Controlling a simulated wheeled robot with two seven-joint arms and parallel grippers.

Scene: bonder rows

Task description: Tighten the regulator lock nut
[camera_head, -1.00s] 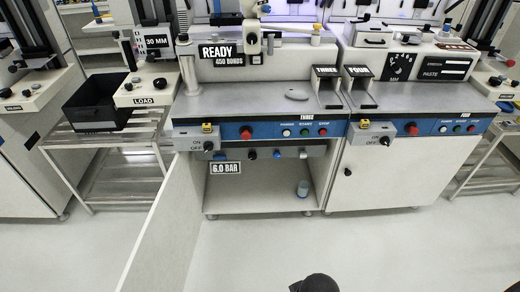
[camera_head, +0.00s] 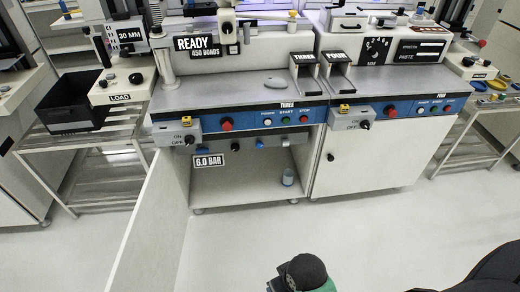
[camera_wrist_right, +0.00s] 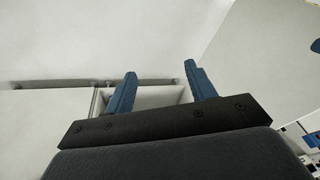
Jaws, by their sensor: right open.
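The open cabinet (camera_head: 248,184) under station three holds a row of small fittings at its top, near a "6.0 BAR" label (camera_head: 209,160). A dark knob (camera_head: 235,146) and a blue fitting (camera_head: 259,143) show there. The regulator lock nut is too small to pick out. My right gripper (camera_wrist_right: 160,70) shows two blue fingers, apart and with nothing between them, in the right wrist view. It is not clearly seen in the head view. My left gripper is not in view.
The cabinet door (camera_head: 152,225) stands open on the left. A clear cup-like object (camera_head: 288,177) stands inside on the cabinet floor. A black bin (camera_head: 76,100) sits on a rack at left. The pale floor (camera_head: 370,230) in front is clear, apart from dark parts of mine.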

